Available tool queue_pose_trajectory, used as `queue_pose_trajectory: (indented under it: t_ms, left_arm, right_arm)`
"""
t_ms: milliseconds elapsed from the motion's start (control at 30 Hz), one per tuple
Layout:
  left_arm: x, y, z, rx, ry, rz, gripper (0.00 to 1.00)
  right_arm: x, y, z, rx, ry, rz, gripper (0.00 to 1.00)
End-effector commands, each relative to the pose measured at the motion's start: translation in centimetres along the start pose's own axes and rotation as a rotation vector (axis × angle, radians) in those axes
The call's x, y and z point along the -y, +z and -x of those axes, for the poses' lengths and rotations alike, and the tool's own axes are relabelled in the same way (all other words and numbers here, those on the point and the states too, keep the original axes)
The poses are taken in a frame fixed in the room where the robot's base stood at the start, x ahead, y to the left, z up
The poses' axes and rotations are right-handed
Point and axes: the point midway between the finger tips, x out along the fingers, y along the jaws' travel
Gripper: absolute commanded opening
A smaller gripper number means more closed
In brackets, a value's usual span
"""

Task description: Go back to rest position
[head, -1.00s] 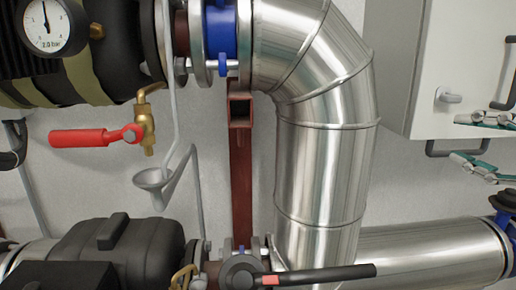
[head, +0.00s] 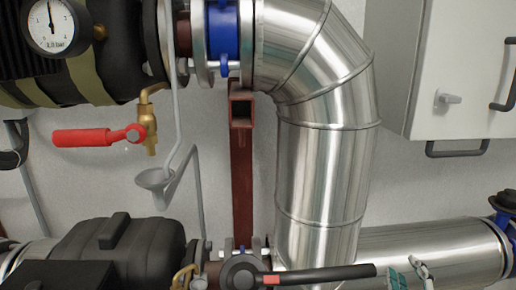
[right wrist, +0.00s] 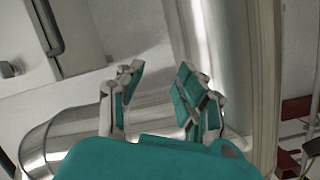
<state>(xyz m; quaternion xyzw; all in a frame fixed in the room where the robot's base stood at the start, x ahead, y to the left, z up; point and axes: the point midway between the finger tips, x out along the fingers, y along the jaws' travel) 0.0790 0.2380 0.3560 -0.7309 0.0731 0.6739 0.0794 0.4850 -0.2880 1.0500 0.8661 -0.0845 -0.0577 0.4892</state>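My right gripper (head: 407,268) shows at the bottom edge of the head view, in front of the lower silver pipe (head: 435,252). Only its finger tips show there, teal and grey. In the right wrist view my right gripper (right wrist: 160,82) has its two fingers apart, with nothing between them. The pipe and the pale wall show behind the fingers. My left gripper is not in either view.
A black valve lever (head: 325,273) with a red mark lies just left of my right gripper. A white cabinet (head: 455,70) with dark handles is at the upper right. A red-handled tap (head: 85,138) and a funnel (head: 153,178) are at the left.

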Motion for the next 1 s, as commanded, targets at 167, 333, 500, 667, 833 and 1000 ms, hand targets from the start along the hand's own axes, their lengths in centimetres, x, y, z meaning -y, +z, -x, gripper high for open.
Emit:
queue_pose_trajectory:
  t_ms: [167,333,500,667,833,1000]
  left_arm:
    - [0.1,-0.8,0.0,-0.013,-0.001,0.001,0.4]
    - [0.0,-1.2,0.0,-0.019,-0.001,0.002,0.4]
    - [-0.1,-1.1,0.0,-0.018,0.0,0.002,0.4]
    - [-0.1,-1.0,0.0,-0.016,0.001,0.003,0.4]
    - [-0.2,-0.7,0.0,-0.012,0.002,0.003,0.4]
    - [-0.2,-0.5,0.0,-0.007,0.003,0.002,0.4]
  right_arm:
    - [10.9,7.0,5.1,0.345,-0.329,-0.274,0.36]
    - [18.0,10.0,11.5,0.597,-0.562,-0.439,0.36]
    - [22.4,11.0,17.2,0.781,-0.73,-0.546,0.36]
    - [25.3,10.9,22.3,0.929,-0.87,-0.626,0.36]
    - [29.9,13.2,21.5,0.959,-0.891,-0.618,0.36]
    - [35.5,16.2,20.9,0.978,-0.905,-0.606,0.36]
